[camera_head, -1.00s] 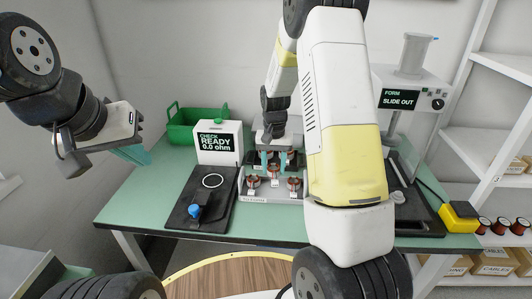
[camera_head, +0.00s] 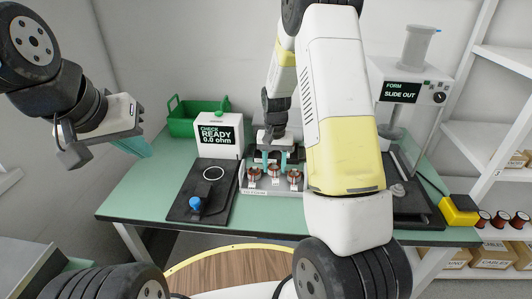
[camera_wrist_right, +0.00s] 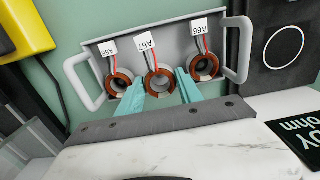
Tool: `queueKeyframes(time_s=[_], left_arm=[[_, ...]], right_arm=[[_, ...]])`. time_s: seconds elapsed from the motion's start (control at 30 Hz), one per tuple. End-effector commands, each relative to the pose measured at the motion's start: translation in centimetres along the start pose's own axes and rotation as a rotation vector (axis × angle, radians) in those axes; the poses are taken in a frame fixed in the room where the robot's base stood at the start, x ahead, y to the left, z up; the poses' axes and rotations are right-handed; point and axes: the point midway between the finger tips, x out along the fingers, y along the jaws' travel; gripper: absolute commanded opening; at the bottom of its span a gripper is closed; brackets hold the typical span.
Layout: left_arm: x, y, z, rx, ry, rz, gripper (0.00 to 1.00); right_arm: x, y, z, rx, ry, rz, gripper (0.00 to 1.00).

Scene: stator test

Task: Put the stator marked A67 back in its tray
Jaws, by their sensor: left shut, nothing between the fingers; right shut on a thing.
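The stator tagged A67 (camera_wrist_right: 159,82) is a copper-wound ring with red and dark leads, between my right gripper's teal fingers in the right wrist view. My right gripper (camera_head: 274,160) is shut on it and points down at the tray's middle. The grey tray (camera_head: 254,191) has side handles and stands on the bench. Stators A68 (camera_wrist_right: 121,80) and A66 (camera_wrist_right: 204,67) sit in it on either side of A67. Whether A67 rests fully in its place I cannot tell. My left gripper (camera_head: 137,147) is shut and empty, left of the bench.
Left of the tray is a tester (camera_head: 219,138) reading "CHECK READY 0.0 ohm", with a black pad (camera_head: 183,210) before it. A green bin (camera_head: 190,122) stands behind. Right are a forming machine (camera_head: 408,90) reading "FORM SLIDE OUT" and a yellow block (camera_head: 459,209).

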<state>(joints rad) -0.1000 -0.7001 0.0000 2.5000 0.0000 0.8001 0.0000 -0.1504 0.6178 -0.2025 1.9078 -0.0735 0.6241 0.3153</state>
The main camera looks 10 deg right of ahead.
Motion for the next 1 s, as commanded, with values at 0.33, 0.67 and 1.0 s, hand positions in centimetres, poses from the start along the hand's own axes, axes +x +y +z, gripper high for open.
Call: queueKeyframes(time_s=[0.33,0.67,1.0], left_arm=[[0.0,0.0,0.0,0.0,0.0,0.0,0.0],[0.0,0.0,0.0,0.0,0.0,0.0,0.0],[0.0,0.0,0.0,0.0,0.0,0.0,0.0]], right_arm=[[1.1,0.0,0.1,0.0,-0.001,0.0,0.0],[1.6,0.0,0.0,0.0,0.0,0.0,0.0],[1.8,0.0,0.1,0.0,-0.001,0.0,0.0]])
